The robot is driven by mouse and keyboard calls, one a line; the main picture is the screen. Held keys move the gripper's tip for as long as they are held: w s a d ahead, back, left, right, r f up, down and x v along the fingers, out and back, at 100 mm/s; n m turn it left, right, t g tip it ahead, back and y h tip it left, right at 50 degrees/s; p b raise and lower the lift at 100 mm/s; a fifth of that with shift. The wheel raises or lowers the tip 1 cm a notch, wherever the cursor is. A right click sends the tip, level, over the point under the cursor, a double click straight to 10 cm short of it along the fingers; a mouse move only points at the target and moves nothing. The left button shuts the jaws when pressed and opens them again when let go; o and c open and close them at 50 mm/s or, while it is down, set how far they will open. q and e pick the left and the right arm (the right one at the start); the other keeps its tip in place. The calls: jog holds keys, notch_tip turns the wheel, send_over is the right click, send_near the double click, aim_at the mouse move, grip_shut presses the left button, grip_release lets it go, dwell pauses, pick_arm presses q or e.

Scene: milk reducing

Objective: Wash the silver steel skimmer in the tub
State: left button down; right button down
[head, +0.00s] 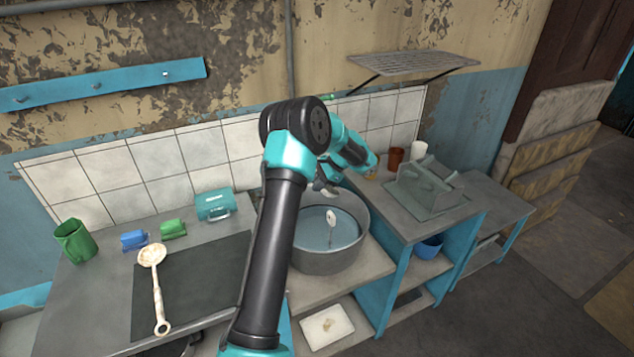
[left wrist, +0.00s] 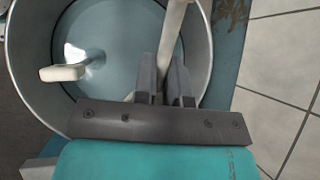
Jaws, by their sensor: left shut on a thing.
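The round grey metal tub (head: 362,232) stands right of my arm and holds bluish water; it also shows in the left wrist view (left wrist: 20,70). My left gripper (head: 326,187) is over the tub's back part. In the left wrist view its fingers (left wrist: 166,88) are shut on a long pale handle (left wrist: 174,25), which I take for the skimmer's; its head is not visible. A white piece (head: 331,216) with a thin stem sits in the tub, apart from the fingers in the left wrist view (left wrist: 62,73). A cream, brown-spotted skimmer (head: 157,290) lies at the left. My right gripper is not in view.
A dark mat (head: 195,275) lies on the left counter. Right of the tub stand a brown cup (head: 396,158), a white cup (head: 418,150) and a grey rack (head: 428,190).

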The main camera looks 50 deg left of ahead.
pick_arm(q)
jog(key=shift+f, duration=9.15)
